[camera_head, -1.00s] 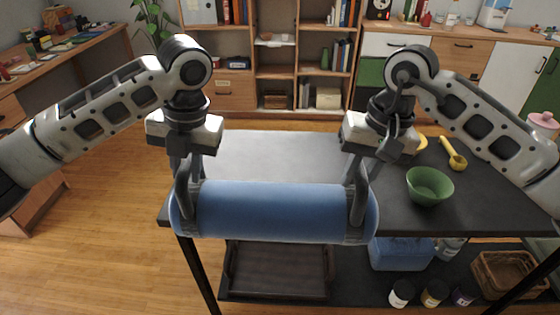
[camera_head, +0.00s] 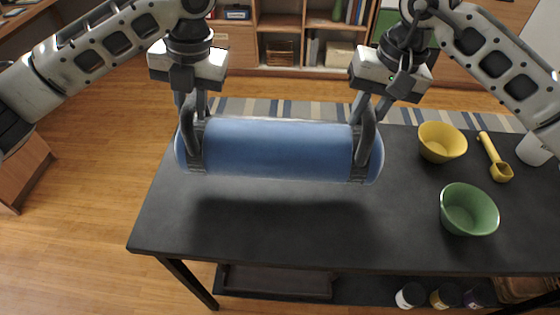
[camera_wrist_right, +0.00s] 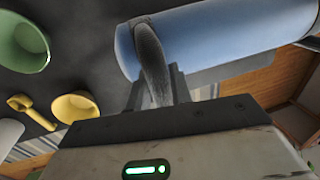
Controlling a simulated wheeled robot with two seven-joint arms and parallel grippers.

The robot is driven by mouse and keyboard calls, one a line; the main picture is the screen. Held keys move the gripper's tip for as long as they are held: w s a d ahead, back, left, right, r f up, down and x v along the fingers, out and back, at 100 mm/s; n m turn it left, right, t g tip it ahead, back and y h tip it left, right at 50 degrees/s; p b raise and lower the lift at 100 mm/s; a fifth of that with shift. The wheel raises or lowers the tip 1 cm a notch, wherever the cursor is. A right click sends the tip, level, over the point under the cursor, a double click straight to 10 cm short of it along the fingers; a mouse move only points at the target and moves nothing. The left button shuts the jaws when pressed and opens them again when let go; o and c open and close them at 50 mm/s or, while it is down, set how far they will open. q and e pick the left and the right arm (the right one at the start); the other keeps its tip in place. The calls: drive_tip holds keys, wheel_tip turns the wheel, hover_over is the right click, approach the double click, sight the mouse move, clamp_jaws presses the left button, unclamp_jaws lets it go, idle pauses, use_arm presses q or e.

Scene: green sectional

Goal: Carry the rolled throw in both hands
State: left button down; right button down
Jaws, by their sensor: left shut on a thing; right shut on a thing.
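The rolled throw (camera_head: 278,149) is a blue cylinder held level above the dark table, with its shadow on the tabletop below it. My left gripper (camera_head: 190,150) is shut on its left end. My right gripper (camera_head: 364,155) is shut on its right end. The throw hides the far sides of the grip.
The dark table (camera_head: 260,235) is clear under the throw. At its right stand a green bowl (camera_head: 468,210), a yellow bowl (camera_head: 441,142), a yellow scoop (camera_head: 494,158) and a white cup (camera_head: 535,149). Jars (camera_head: 410,295) stand on the lower shelf. A bookshelf (camera_head: 290,22) is behind.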

sight(197, 127)
use_arm(q)
drive_tip(key=shift+w+a, duration=0.1)
drive_tip(key=shift+w, duration=0.05)
use_arm(e)
drive_tip(key=shift+w+d+r, duration=0.1)
drive_tip(key=shift+w, duration=0.1)
use_arm(q)
drive_tip(key=shift+r, duration=0.1)
use_arm(e)
drive_tip(key=shift+s, duration=0.15)
